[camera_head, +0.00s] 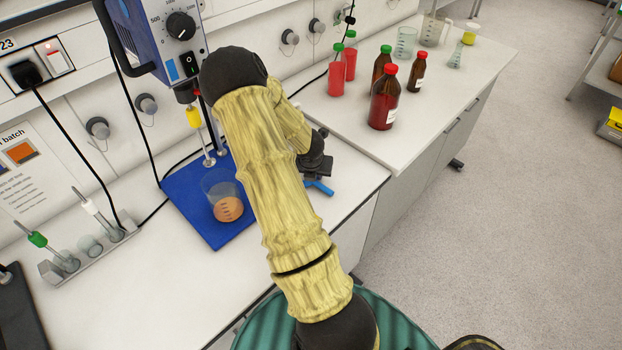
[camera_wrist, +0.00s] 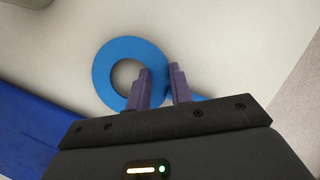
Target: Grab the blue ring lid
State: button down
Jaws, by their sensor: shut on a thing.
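The blue ring lid (camera_wrist: 105,72) is a flat ring with a round hole and a short tab toward the right in the wrist view. My gripper (camera_wrist: 160,70) has its two purple fingers around the ring's right side, near the tab. It is shut on the lid there, and the fingers hide part of it. In the head view a bit of the blue lid (camera_head: 321,188) shows below my gripper, near the right end of the white bench. I cannot tell whether the lid touches the bench.
A blue mat (camera_head: 212,232) with a beaker of orange liquid (camera_head: 229,209) lies left of my arm, below the stirrer (camera_head: 165,40). A probe rack (camera_head: 85,250) is farther left. Red and brown bottles (camera_head: 384,100) stand on the far bench. Open floor lies right.

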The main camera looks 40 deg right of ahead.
jog(key=shift+r, duration=0.1)
jog(key=shift+r+p, duration=1.6)
jog(key=shift+r, duration=0.15)
jog(key=shift+s+a+f+b, duration=0.2)
jog(key=shift+a+f+b, duration=0.1)
jog(key=shift+b, duration=0.25)
jog(key=s+a+b, duration=0.6)
jog(key=a, duration=0.1)
jog(key=s+a+b, duration=0.3)
jog(key=a+b, duration=0.1)
jog(key=shift+a, duration=0.2)
jog(key=shift+b, duration=0.35)
jog(key=shift+a+f, duration=0.1)
jog(key=shift+s+a+b, duration=0.1)
jog(key=shift+b, duration=0.4)
